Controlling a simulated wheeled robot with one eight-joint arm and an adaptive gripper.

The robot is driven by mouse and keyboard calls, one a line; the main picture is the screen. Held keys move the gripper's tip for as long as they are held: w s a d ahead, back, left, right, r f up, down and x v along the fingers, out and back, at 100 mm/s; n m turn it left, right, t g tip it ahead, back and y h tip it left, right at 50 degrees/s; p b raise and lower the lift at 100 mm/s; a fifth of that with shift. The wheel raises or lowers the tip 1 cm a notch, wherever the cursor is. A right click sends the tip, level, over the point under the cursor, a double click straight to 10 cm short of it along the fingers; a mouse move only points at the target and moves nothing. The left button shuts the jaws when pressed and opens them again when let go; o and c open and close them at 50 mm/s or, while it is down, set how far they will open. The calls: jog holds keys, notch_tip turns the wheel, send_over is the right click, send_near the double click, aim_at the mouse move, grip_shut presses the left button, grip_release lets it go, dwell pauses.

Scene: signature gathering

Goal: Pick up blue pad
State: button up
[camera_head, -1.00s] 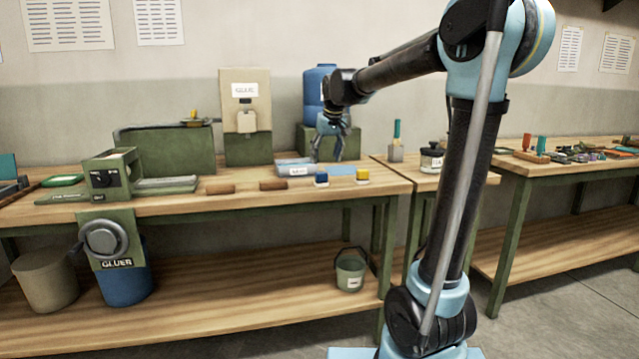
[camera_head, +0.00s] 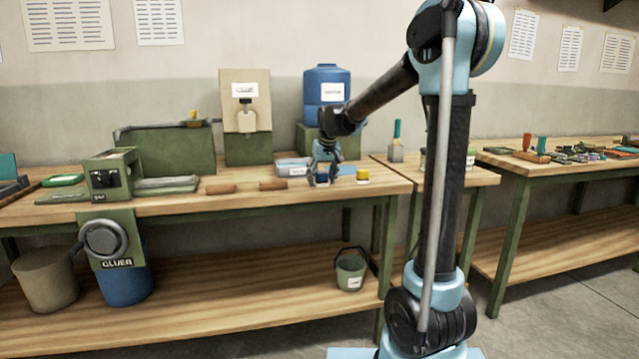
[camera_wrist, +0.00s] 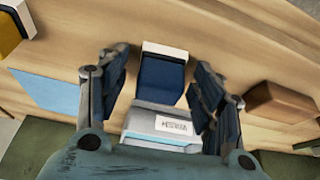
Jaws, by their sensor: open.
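The blue pad (camera_wrist: 161,80) is a dark blue block with a white end. In the wrist view it lies on the wooden bench between the two fingers of my gripper (camera_wrist: 160,100), which are open with gaps on both sides. In the head view my gripper (camera_head: 322,178) points down over the bench's front part, and the blue pad (camera_head: 322,178) is mostly hidden behind the fingers. Whether the fingertips touch the bench cannot be told.
A yellow pad (camera_head: 362,175) lies just right of the gripper. A labelled grey-blue tray (camera_head: 290,168) sits behind it, and a light blue sheet (camera_wrist: 45,92) lies beside it. Brown wooden blocks (camera_head: 273,185) lie to the left. A blue tank (camera_head: 327,85) stands behind.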

aim_at(322, 173)
jog(key=c, duration=1.1)
jog(key=shift+o, duration=0.2)
jog(key=shift+r, duration=0.1)
notch_tip(322, 173, up, 10)
jog(key=shift+f, duration=0.1)
